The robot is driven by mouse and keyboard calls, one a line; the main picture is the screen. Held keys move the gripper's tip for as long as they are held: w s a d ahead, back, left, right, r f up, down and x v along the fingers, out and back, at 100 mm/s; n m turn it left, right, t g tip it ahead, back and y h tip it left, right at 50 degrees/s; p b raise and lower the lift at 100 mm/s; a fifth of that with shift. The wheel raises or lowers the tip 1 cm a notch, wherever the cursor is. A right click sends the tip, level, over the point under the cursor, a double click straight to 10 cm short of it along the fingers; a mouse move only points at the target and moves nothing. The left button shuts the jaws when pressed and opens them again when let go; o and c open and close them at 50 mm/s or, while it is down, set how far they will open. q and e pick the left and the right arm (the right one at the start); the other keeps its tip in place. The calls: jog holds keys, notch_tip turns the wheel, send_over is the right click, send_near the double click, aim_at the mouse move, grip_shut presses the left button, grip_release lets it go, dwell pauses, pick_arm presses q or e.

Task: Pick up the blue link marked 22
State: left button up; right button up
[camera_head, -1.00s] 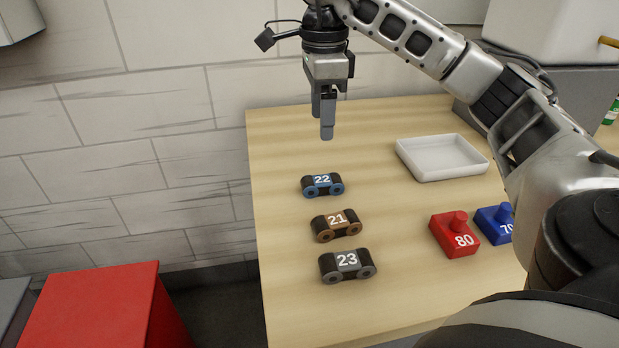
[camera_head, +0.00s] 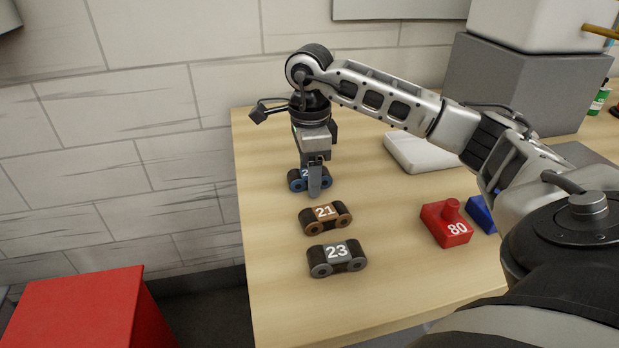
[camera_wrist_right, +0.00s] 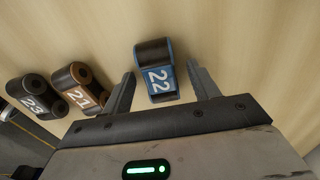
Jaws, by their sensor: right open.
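The blue link marked 22 (camera_head: 296,181) lies on the wooden table near its left edge, partly hidden behind my right gripper's finger in the head view. In the right wrist view the blue link (camera_wrist_right: 157,75) shows between the two fingers, with its number facing the camera. My right gripper (camera_head: 315,190) points down at the link. In the right wrist view the right gripper (camera_wrist_right: 160,88) is open, with one finger on each side of the link and visible gaps. I cannot tell exactly how far down the fingertips reach. My left gripper is not in view.
A brown link marked 21 (camera_head: 325,217) and a grey link marked 23 (camera_head: 337,258) lie in front of the blue one. A red block marked 80 (camera_head: 446,225), a blue block (camera_head: 482,213) and a white tray (camera_head: 420,153) are to the right. The table's left edge is close.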

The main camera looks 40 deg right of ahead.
jog(key=c, duration=1.1)
